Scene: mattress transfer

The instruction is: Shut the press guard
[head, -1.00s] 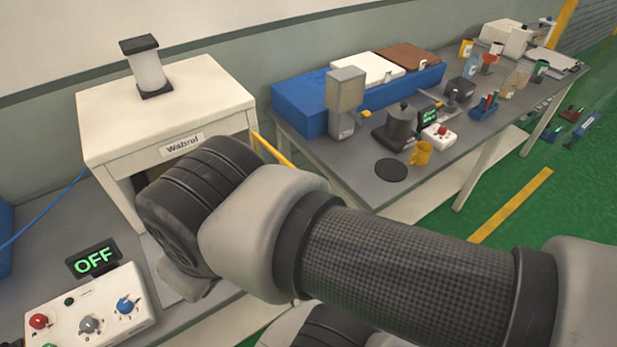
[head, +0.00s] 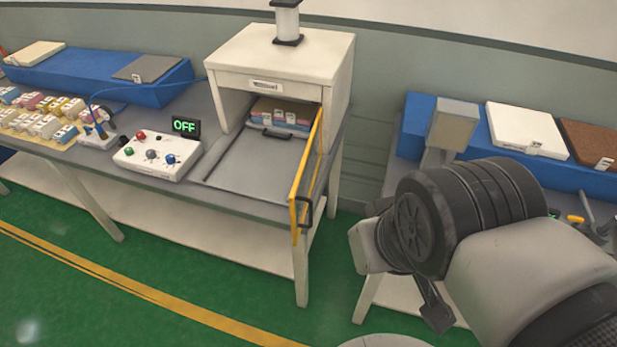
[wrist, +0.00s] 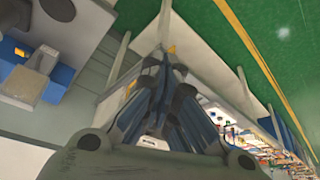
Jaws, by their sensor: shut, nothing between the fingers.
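The press (head: 275,55) is a white cabinet with an open front. Its guard (head: 296,190) is a yellow-framed panel, swung open and sticking out from the right side of the opening. A dark handle (head: 305,212) sits near the guard's outer end. Inside the press, a tray with several pink and blue items is partly visible. My gripper (head: 437,312) is to the right of the guard and apart from it, pointing down and mostly hidden behind my wrist. In the wrist view my gripper (wrist: 168,62) has its fingers together with nothing between them.
A control box (head: 155,158) with knobs and an "OFF" display (head: 185,126) stands left of the press. A second bench with a blue block (head: 415,125) and white board (head: 525,128) is at the right. Green floor (head: 130,265) is open in front.

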